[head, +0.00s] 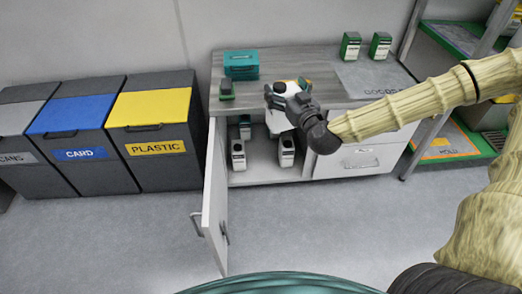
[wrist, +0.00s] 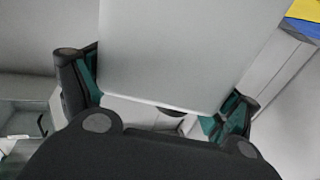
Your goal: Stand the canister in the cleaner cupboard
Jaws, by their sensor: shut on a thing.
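My gripper (head: 288,90) is shut on a white canister (head: 277,121), held at the counter's front edge, above and in front of the cupboard opening. In the wrist view the canister's plain pale face (wrist: 185,55) fills the space between the two dark and teal fingers. The gripper and wrist hide part of the canister in the head view. The cleaner cupboard (head: 262,174) is open below the counter. Inside stand a white canister with a dark top (head: 238,156) at the left, another (head: 286,152) at the right, and a green-topped one (head: 245,128) farther back.
The cupboard door (head: 214,195) is swung out on the left. A teal box (head: 241,65) and small green-and-white boxes (head: 350,45) stand on the counter (head: 295,60). Bins (head: 157,150) are at the left. Cupboard floor shows free between the front canisters.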

